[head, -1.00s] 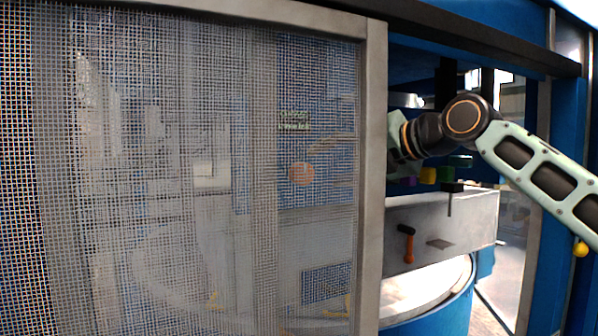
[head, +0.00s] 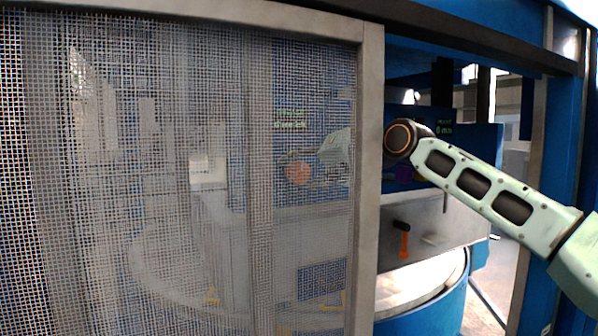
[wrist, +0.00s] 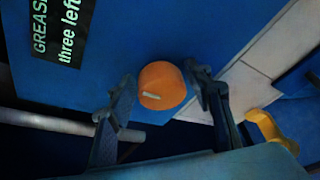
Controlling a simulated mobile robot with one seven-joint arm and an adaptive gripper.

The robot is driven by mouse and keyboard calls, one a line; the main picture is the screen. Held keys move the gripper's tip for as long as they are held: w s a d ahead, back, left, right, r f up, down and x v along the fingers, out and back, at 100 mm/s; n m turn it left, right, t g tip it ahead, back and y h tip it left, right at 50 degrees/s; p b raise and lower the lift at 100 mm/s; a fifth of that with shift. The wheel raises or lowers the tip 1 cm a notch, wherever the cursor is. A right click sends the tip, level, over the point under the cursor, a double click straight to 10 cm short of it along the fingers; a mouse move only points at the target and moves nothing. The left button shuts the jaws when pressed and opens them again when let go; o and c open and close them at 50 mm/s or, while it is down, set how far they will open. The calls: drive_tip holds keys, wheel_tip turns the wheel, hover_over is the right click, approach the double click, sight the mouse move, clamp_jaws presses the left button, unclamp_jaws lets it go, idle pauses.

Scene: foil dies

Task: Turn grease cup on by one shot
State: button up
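The grease cup is an orange round cap (wrist: 163,86) with a pale mark, on a blue panel in the wrist view. Beside it is a black label (wrist: 62,30) with green text reading "GREAS…" and "three left". My gripper (wrist: 160,82) is open, with one finger on each side of the cap. Gaps show between the fingers and the cap. In the head view the orange cap (head: 299,172) shows blurred through the mesh, with the end of my arm just right of it; the fingers are hard to make out there.
A mesh guard (head: 150,200) with a grey frame post (head: 368,200) stands before the cap. My arm reaches behind it through the opening at right. An orange-handled hammer (head: 403,243) is on the grey box front, above a blue drum (head: 440,308). A yellow part (wrist: 268,128) is right of my gripper.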

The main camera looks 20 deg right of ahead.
drive_tip(key=c, duration=0.8)
drive_tip(key=m+y+b, duration=0.1)
drive_tip(key=m+b, duration=0.1)
drive_tip(key=m+t+b, duration=0.1)
drive_tip(key=m+b, duration=0.1)
drive_tip(key=b, duration=0.1)
drive_tip(key=shift+f+y, duration=0.4)
drive_tip(key=m+t+b, duration=0.1)
drive_tip(key=m+b, duration=0.1)
drive_tip(key=b, duration=0.1)
drive_tip(key=m+y+b, duration=0.1)
drive_tip(key=m+b, duration=0.2)
drive_tip(key=shift+f+t, duration=0.15)
drive_tip(key=shift+t, duration=0.25)
drive_tip(key=m+t+b, duration=0.1)
drive_tip(key=m+b, duration=0.2)
drive_tip(key=m+t+b, duration=0.1)
drive_tip(key=m+b, duration=0.2)
drive_tip(key=m, duration=0.1)
drive_tip(key=shift+h+b, duration=0.4)
drive_tip(key=m+b, duration=0.1)
drive_tip(key=m, duration=0.1)
drive_tip(key=m+t+h+b, duration=0.1)
drive_tip(key=m, duration=0.1)
drive_tip(key=shift+t+b, duration=0.3)
drive_tip(key=shift+a+m+t+h+b, duration=0.1)
drive_tip(key=shift+m+t+h+b, duration=0.45)
drive_tip(key=shift+m, duration=1.35)
